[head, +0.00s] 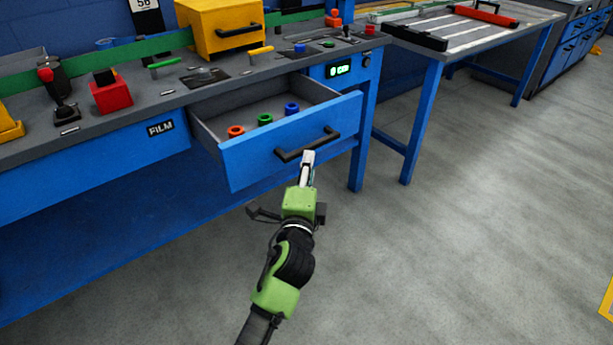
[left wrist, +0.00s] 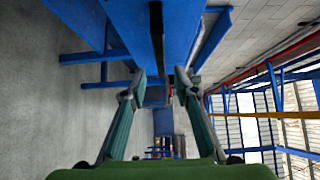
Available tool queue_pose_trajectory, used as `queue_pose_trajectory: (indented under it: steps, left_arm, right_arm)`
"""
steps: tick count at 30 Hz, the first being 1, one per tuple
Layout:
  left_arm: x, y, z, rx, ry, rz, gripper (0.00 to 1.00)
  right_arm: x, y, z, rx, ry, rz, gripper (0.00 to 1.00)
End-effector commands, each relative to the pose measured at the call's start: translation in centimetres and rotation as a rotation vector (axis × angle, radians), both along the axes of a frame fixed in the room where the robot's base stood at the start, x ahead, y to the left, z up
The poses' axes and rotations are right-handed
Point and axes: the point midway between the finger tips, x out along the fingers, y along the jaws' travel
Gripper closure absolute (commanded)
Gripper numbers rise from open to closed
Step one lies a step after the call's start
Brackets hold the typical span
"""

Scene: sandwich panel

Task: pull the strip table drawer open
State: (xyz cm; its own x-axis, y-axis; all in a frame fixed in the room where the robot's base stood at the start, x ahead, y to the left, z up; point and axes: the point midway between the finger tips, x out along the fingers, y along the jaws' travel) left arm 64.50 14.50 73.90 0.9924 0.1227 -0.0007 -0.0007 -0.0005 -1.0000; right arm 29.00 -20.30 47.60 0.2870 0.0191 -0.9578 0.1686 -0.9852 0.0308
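The blue strip table drawer (head: 245,165) stands pulled well out of the workbench, its grey inside showing. Its black bar handle (head: 290,154) is on the front face; in the left wrist view the handle (left wrist: 157,35) shows as a dark bar ahead, in line with the gap between the fingers. My left gripper (head: 307,160) is at the handle in the head view, its tips overlapping the bar's lower edge. In the left wrist view its fingers (left wrist: 160,80) are spread apart with nothing visible gripped between them. Contact with the handle cannot be told. My right gripper is out of view.
An orange ring (head: 236,131), a green ring (head: 265,119) and a blue ring (head: 292,108) lie in the drawer. The workbench (head: 140,100) carries a yellow box (head: 215,28) and tools. A second table (head: 450,45) stands right. Floor in front is clear.

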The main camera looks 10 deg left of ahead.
Motion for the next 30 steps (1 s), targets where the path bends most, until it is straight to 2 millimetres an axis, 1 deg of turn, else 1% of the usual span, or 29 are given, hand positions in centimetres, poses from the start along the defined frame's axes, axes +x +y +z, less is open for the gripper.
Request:
queue_pose_trajectory:
  steps: [1, 3, 7, 11, 23, 26, 29, 30]
  left_arm:
    - [-1.0, -0.1, -0.1, -0.001, 0.001, 0.000, 0.72]
    - [-2.0, -0.2, -0.1, 0.000, 0.001, 0.000, 0.72]
    - [-3.0, -0.4, 0.0, 0.000, 0.001, 0.001, 0.72]
    - [-3.4, -0.4, 0.0, 0.000, 0.001, 0.001, 0.72]
    - [-3.4, -0.3, -0.1, -0.003, 0.003, 0.002, 0.72]
    - [-4.0, 0.5, -1.4, -0.053, 0.036, 0.019, 0.72]
    - [-5.8, 2.5, -5.0, -0.196, 0.130, 0.068, 0.72]
    - [-7.0, 3.5, -7.0, -0.279, 0.183, 0.099, 0.72]
  right_arm:
    - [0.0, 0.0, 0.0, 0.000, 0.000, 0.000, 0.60]
    - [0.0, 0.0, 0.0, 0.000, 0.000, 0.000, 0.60]
    - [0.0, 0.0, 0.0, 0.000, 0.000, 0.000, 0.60]
    - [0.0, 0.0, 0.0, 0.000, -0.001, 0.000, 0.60]
    - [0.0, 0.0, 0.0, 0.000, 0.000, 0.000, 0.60]
    - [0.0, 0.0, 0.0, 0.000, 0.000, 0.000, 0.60]
    - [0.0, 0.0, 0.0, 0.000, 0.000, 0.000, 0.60]
    - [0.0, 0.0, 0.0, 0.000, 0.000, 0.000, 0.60]
